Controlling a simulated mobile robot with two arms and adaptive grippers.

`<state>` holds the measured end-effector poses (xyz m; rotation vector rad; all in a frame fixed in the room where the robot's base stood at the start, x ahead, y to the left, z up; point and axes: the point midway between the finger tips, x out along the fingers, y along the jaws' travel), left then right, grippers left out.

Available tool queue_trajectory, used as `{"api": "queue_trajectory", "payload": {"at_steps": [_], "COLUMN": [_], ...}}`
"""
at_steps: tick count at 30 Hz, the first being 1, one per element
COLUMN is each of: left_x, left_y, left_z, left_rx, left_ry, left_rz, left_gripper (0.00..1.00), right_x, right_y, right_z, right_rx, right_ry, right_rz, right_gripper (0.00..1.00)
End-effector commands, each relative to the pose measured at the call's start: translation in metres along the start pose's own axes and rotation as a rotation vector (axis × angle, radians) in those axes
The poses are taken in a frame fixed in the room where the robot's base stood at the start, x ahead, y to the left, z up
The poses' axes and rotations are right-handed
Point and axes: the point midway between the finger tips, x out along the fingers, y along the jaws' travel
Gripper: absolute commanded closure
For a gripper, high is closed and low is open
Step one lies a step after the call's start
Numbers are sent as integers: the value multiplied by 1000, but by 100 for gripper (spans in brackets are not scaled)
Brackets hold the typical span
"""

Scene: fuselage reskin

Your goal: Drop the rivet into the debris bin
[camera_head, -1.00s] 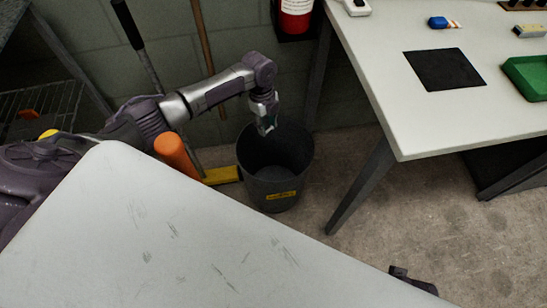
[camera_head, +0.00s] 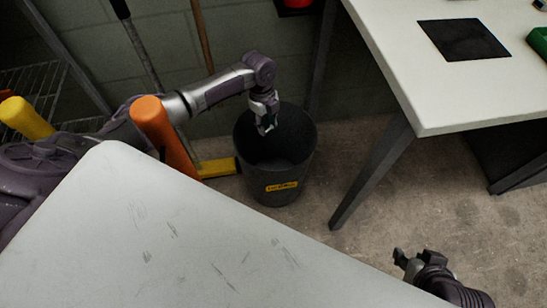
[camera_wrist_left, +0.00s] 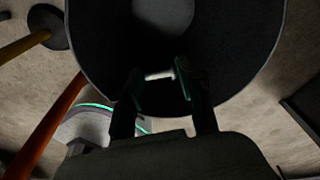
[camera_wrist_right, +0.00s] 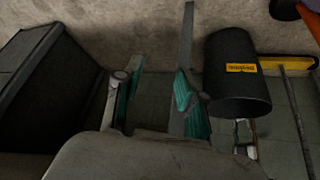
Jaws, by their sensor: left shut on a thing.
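The debris bin (camera_head: 298,172) is a dark round bin with a yellow label, standing upright on the floor between the tables. It also shows in the left wrist view (camera_wrist_left: 240,40) and the right wrist view (camera_wrist_right: 236,92). My left gripper (camera_head: 267,126) is over the bin's opening, pointing down. In the left wrist view, its fingers (camera_wrist_left: 162,86) are shut on the rivet (camera_wrist_left: 160,75), a small pale pin held crosswise between the tips, with the dark bin interior behind it. My right gripper (camera_head: 403,262) is low beyond the near table's edge; its fingers (camera_wrist_right: 155,95) are apart and empty.
A bare, scratched table (camera_head: 150,230) fills the front left. Another white table (camera_head: 410,75) with a black mat (camera_head: 464,39) stands right of the bin. An orange cylinder (camera_head: 160,130) and a yellow broom head (camera_head: 217,168) are left of the bin. Floor to the right is clear.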

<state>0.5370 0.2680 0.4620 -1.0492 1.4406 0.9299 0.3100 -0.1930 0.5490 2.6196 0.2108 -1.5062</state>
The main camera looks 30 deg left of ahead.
Motion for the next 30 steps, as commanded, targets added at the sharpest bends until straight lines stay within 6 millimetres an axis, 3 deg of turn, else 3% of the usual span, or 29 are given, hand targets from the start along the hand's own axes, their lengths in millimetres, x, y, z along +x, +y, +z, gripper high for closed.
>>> {"api": "queue_trajectory", "payload": {"at_steps": [7, 21, 30], "left_x": [12, 24, 28], "left_y": [0, 0, 0], "left_z": [2, 3, 4], "left_rx": [0, 0, 0], "left_ry": [0, -1, -1], "left_rz": [0, 0, 0], "left_gripper": [74, 74, 74], "right_x": [9, -2, -14], "right_y": [-5, -15, -19], "right_z": [-34, -105, -128], "right_rx": [-5, -10, -10], "right_ry": [182, 548, 686], "right_rz": [-11, -32, -41], "right_gripper": [60, 60, 60]}}
